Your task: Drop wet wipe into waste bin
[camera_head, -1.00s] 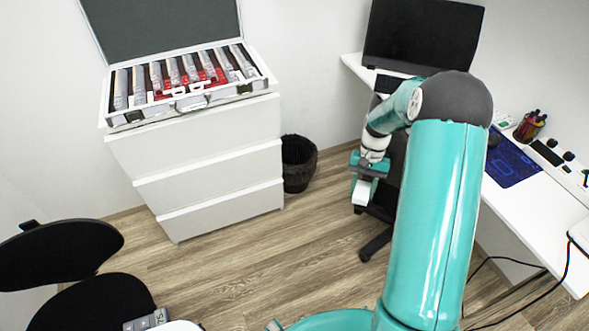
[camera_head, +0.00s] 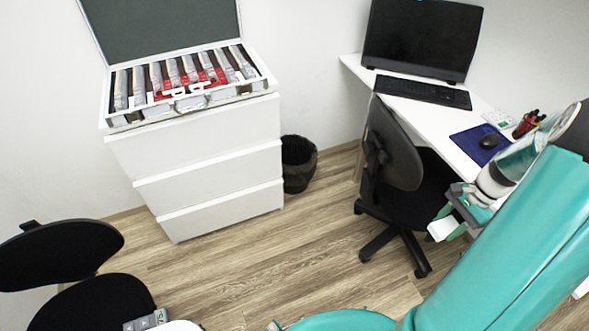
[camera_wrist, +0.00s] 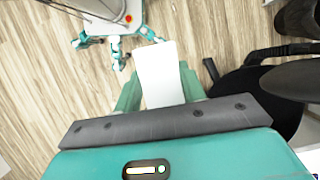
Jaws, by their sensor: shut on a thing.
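The wet wipe is a flat white piece (camera_head: 443,229) held at the end of my gripper (camera_head: 457,219) in the head view. In the wrist view the white wipe (camera_wrist: 160,68) sticks out from between the two green fingers of my gripper (camera_wrist: 160,90), which is shut on it. The waste bin (camera_head: 299,172) is black and stands upright on the floor beside the white drawers. My gripper is well to the right of the bin in the head view. The bottom of the bin's inside is too dark to make out. I do not see the bin in the wrist view.
A black office chair (camera_head: 400,150) stands between the bin and my gripper, in front of the white desk (camera_head: 440,122). White drawers (camera_head: 215,175) carry an open case of lenses (camera_head: 110,95). Another black chair (camera_head: 60,252) is at lower left. The wooden floor (camera_head: 300,245) is clear before the bin.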

